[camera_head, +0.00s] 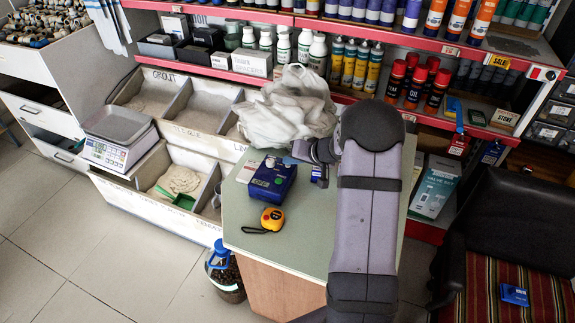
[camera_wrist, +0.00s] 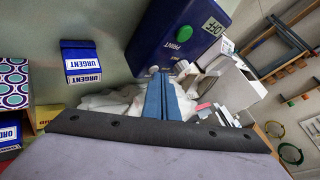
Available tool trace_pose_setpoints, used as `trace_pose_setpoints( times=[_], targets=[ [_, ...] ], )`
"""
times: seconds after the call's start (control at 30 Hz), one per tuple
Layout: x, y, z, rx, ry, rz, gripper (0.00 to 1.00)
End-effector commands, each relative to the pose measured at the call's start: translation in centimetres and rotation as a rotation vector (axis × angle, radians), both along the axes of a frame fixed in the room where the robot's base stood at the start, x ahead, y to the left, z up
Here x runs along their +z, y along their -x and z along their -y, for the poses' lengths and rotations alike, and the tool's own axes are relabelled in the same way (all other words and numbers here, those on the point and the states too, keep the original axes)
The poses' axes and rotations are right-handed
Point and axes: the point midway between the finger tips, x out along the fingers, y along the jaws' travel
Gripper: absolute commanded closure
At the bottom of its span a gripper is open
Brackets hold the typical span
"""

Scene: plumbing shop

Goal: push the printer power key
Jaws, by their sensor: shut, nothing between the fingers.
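The printer (camera_wrist: 165,35) is a dark blue box at the top of the wrist view, marked PRINT, with a pale display (camera_wrist: 214,27) reading OFF. In the head view the printer (camera_head: 271,183) stands on the counter, left of my arm. My gripper (camera_wrist: 160,76) is shut and empty, its blue fingertips just short of the printer in the picture; contact cannot be told.
A crumpled white bag (camera_head: 288,108) lies behind the printer. A yellow-orange tape measure (camera_head: 272,219) lies in front of it on the green counter (camera_head: 245,245). Blue URGENT boxes (camera_wrist: 82,63) show in the wrist view. Shelves of bottles (camera_head: 355,65) stand behind.

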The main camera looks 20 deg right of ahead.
Motion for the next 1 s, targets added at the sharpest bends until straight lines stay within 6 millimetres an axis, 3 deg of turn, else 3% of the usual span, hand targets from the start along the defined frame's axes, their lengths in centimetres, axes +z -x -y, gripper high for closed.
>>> trace_pose_setpoints(
  times=[0.83, 1.0],
  targets=[
    [1.3, 0.0, 0.0, -0.001, -0.001, 0.000, 1.00],
    [2.4, 0.0, 0.0, 0.000, 0.001, 0.001, 1.00]
  ],
)
